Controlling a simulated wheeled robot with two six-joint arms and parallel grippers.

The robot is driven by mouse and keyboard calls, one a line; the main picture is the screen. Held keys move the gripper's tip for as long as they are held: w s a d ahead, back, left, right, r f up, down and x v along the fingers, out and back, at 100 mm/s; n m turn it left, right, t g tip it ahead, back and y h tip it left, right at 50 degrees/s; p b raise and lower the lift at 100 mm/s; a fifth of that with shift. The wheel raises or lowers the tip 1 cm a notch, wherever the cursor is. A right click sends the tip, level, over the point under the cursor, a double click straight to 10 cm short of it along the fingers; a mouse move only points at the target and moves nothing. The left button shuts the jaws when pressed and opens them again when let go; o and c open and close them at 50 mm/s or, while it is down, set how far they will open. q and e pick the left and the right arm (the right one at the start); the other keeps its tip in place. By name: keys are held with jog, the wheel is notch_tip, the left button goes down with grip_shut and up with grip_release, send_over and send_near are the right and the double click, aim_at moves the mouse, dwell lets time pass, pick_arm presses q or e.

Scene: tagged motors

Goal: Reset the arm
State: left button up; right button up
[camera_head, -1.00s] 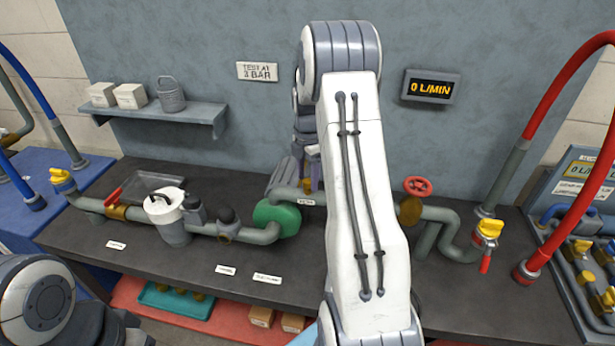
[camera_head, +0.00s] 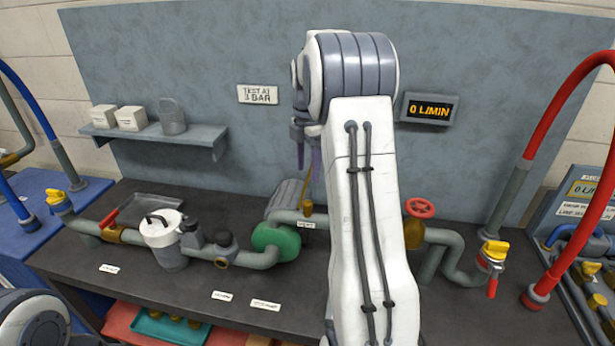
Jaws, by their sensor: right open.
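My right arm rises through the middle of the head view and bends over at the top. My right gripper (camera_head: 308,158) is open and points down above the pipe run, partly hidden behind my own arm. Nothing shows between its fingers. It hangs apart from the pipe and the green round pump (camera_head: 276,242) below it. My left arm shows only as a link at the lower left corner, and its gripper is out of view.
A grey pipe run (camera_head: 342,222) crosses the dark bench (camera_head: 190,300), with a white canister (camera_head: 162,240) and a red handwheel (camera_head: 420,208). A shelf (camera_head: 160,140) holds small boxes. A display (camera_head: 429,109) reads 0 L/MIN.

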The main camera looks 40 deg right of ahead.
dwell(0.5)
jog(key=s+a+m, duration=0.2)
jog(key=s+a, duration=0.2)
jog(key=a, duration=1)
jog(key=s+a+m, duration=0.2)
jog(key=s+a, duration=0.1)
jog(key=a, duration=1)
jog(key=s+a+f+m, duration=0.1)
jog(key=s+a+m, duration=0.1)
jog(key=s, duration=0.4)
jog(key=s+a+f+m, duration=0.1)
jog(key=s+a+m, duration=0.1)
jog(key=s+a, duration=0.2)
jog(key=s+a+f+m+y, duration=0.1)
jog(key=s+a, duration=0.3)
jog(key=s, duration=0.6)
jog(key=shift+f+m, duration=0.4)
jog(key=shift+m, duration=0.1)
